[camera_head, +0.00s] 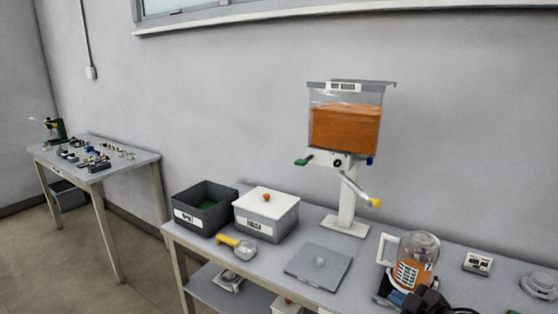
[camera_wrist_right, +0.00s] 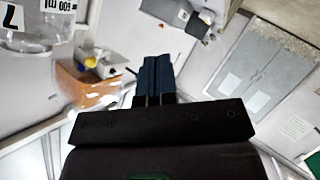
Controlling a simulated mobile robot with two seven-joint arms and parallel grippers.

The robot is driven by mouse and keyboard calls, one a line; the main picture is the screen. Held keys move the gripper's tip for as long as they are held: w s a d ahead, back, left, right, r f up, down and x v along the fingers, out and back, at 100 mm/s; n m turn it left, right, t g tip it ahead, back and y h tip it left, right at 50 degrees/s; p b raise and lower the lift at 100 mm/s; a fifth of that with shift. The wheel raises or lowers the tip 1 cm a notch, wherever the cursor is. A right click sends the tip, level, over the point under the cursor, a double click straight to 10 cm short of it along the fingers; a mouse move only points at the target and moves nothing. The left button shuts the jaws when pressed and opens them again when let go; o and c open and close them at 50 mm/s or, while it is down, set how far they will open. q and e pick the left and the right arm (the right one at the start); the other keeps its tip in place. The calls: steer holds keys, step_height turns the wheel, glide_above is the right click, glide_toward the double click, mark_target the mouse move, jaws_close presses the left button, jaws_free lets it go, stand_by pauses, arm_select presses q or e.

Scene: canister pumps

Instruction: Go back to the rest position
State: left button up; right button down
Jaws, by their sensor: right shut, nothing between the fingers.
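My right gripper (camera_head: 398,297) is low at the right in the head view, in front of a clear jar (camera_head: 412,262) with orange contents, a white handle and a label. I cannot tell whether it touches the jar. In the right wrist view the gripper's blue fingers (camera_wrist_right: 155,78) are together with nothing between them. The jar (camera_wrist_right: 35,30) also shows at that view's top left, apart from the fingers. The canister pump (camera_head: 346,130), with a clear hopper of orange contents, stands upright behind on the table. My left gripper is not in view.
The table (camera_head: 375,236) also holds a dark open bin (camera_head: 203,212), a white-lidded box (camera_head: 266,214), a yellow-handled tool (camera_head: 238,246), a grey lid (camera_head: 319,266) and a small labelled device (camera_head: 478,263). A second table (camera_head: 135,158) with small parts stands at left.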

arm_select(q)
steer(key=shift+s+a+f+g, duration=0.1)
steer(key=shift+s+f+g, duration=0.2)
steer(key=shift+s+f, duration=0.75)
arm_select(e)
steer(key=s+f+m+g+h, duration=0.1)
steer(key=s+f+m+h, duration=0.1)
steer(key=s+f+m, duration=0.3)
steer(key=s+d+f+m+h, duration=0.1)
steer(key=s+f+m+h, duration=0.2)
steer(key=s+f, duration=1)
steer(key=s+m, duration=0.2)
steer(key=s, duration=0.7)
steer(key=shift+f+m+g, duration=0.3)
steer(key=shift+f+g, duration=0.1)
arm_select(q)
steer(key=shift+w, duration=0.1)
arm_select(e)
steer(key=shift+s, duration=0.15)
